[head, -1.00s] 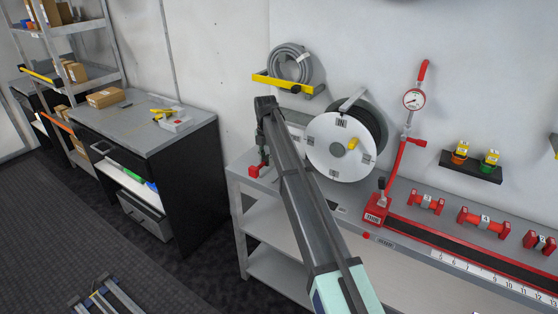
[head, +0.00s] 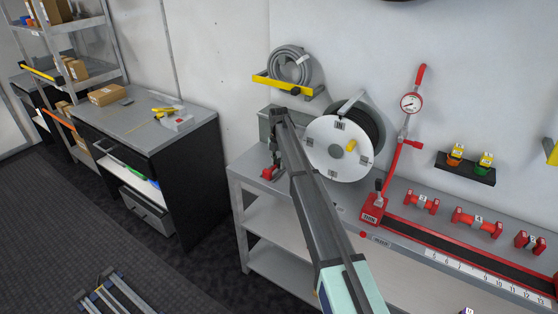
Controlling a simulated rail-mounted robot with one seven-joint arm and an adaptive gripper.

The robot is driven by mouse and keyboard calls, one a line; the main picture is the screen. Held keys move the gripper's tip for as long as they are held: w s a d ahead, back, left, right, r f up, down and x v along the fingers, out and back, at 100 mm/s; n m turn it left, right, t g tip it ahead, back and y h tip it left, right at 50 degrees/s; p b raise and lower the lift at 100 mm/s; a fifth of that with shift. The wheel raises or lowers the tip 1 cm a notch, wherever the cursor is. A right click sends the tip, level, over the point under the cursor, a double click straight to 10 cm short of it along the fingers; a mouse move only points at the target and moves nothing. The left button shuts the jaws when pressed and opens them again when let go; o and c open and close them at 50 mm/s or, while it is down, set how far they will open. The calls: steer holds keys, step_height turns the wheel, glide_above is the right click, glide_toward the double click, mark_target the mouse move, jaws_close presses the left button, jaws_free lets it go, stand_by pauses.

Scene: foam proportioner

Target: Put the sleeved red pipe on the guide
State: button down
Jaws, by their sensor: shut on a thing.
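My gripper (head: 272,168) is at the left end of the bench, pointing down, shut on a small red piece (head: 267,174). This looks like a red pipe; its sleeve is too small and hidden to make out. Three red pipe pieces with pale labelled sleeves, a left one (head: 421,202), a middle one (head: 477,222) and a right one (head: 530,240), lie on the bench at the right. A long red-edged rail with a dark channel (head: 470,248), likely the guide, runs in front of them, well to the right of my gripper.
A white hose reel (head: 338,149) stands just right of my gripper, close to my arm. A red stand with a gauge (head: 411,103) rises at the rail's left end. A numbered scale (head: 490,276) runs along the rail's front. A grey box (head: 266,122) is behind my gripper.

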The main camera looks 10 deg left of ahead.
mark_target(279, 160)
steer(key=shift+w+d+f, duration=0.1)
steer(key=shift+w+f, duration=0.05)
steer(key=shift+f, duration=0.1)
steer(key=c, duration=0.8)
jaws_free()
steer(key=shift+c, duration=0.2)
step_height(279, 160, up, 12)
steer(key=b, duration=0.4)
